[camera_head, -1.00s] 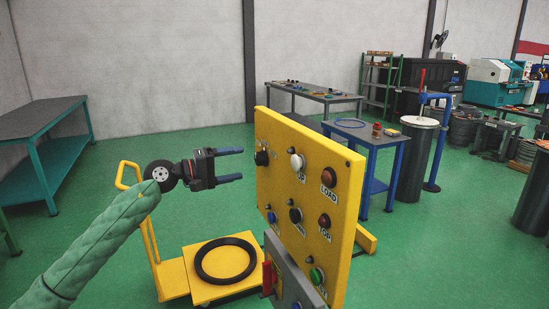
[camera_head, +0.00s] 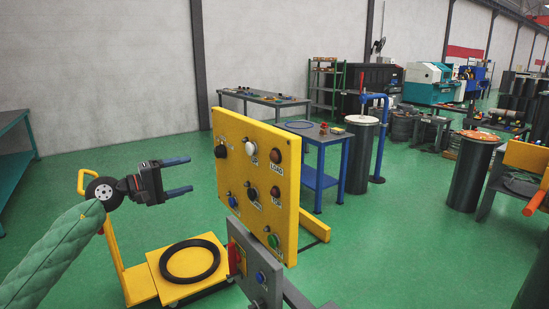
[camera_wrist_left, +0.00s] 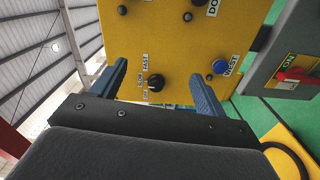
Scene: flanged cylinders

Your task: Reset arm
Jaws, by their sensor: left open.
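My left gripper (camera_head: 180,176) is open and empty. It is to the left of the yellow control panel (camera_head: 232,136) in the head view, with its fingers pointing right toward the panel. In the left wrist view the two blue fingers (camera_wrist_left: 158,88) stand apart, with the panel's black selector knob (camera_wrist_left: 156,82) seen between them. A gap shows between the fingers and the panel in the head view. The blue button (camera_wrist_left: 221,66) marked WEST is right of the fingers in the wrist view. My right gripper is not in view.
A grey switch box (camera_head: 262,278) with a red switch stands at the panel's lower front. A yellow trolley (camera_head: 140,283) carrying a black ring (camera_head: 190,260) is below the gripper. A blue table (camera_head: 318,180) stands behind the panel. Green floor (camera_head: 400,230) is open to the right.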

